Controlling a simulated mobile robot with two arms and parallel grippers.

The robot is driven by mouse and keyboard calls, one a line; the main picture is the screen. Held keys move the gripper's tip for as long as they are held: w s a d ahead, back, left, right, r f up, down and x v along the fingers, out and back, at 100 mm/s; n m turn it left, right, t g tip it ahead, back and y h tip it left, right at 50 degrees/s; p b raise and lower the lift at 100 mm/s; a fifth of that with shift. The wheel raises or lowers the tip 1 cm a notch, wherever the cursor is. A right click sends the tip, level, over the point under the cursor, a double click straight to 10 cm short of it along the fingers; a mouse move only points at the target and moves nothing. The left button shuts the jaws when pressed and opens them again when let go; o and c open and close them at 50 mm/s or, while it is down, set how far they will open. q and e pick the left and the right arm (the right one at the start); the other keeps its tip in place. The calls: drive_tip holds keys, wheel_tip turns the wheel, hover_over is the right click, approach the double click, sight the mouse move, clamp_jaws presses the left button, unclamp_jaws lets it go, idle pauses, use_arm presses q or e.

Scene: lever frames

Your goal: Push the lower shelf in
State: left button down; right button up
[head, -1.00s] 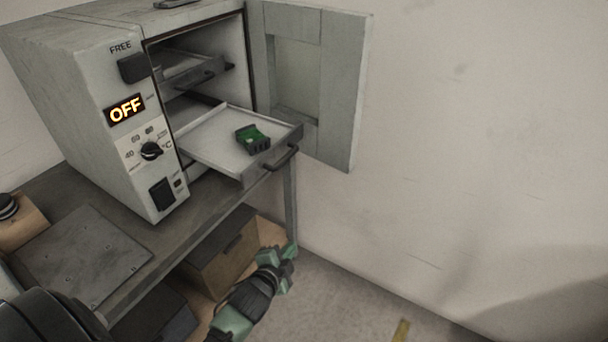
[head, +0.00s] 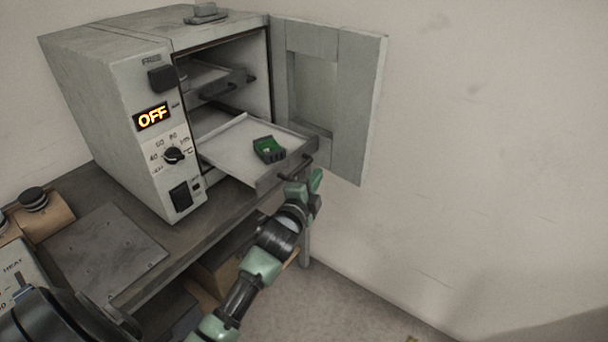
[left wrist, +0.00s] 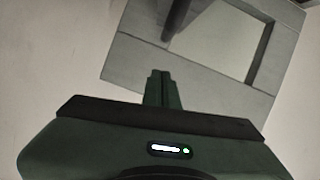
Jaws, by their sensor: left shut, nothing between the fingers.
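The oven (head: 112,120) stands on a bench with its door (head: 358,110) swung wide open to the right. The lower shelf (head: 232,150) is pulled well out of the oven, with a dark handle (head: 296,168) on its front. A green item (head: 268,149) lies on it. The upper shelf (head: 215,78) is mostly inside. My left gripper (head: 314,182) is shut and empty, just below and beside the handle; I cannot tell whether they touch. In the left wrist view, the shut fingers (left wrist: 162,90) show before the open door (left wrist: 150,65). My right gripper is not in view.
The bench (head: 215,225) runs under the oven, with boxes (head: 215,270) on a level beneath. A metal plate (head: 105,250) lies on the bench at the left. The plain wall and floor to the right are clear.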

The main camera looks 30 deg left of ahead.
use_arm(q)
drive_tip(key=shift+s+a+f, duration=0.1)
drive_tip(key=shift+a+f, duration=0.15)
drive_tip(key=shift+a, duration=0.65)
drive_tip(key=shift+s+a+f, duration=0.1)
drive_tip(key=shift+a+f, duration=0.1)
drive_tip(key=shift+a, duration=0.7)
drive_tip(key=shift+w, duration=0.1)
drive_tip(key=shift+a, duration=0.1)
